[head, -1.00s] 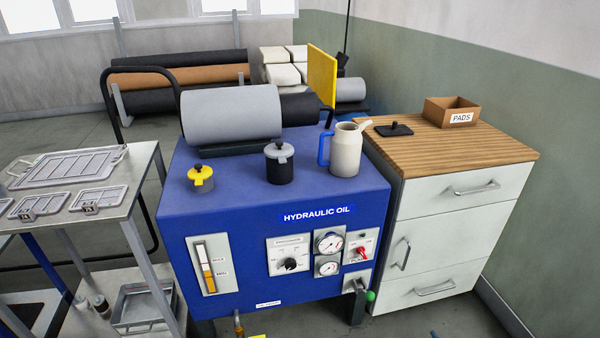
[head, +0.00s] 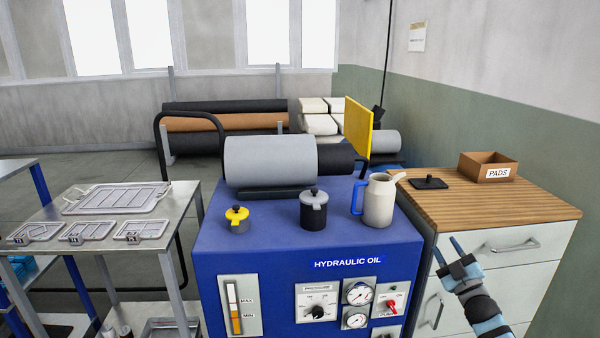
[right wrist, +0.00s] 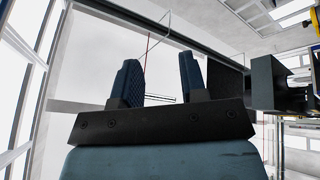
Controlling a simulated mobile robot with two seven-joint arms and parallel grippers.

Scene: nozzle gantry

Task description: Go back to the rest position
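My right gripper (head: 466,247) shows at the lower right of the head view, in front of the white drawer cabinet. Its two blue fingers point up and stand apart with nothing between them. In the right wrist view the fingers (right wrist: 160,82) are also apart and empty, with windows and ceiling behind them. My left gripper is in neither view.
The blue hydraulic unit (head: 260,252) stands ahead, carrying a yellow cap (head: 237,219), a black-and-grey cap (head: 313,210) and a jug (head: 379,201). The wood-topped cabinet (head: 530,207) is at right with a PADS box (head: 487,168). A metal cart (head: 175,215) stands at left.

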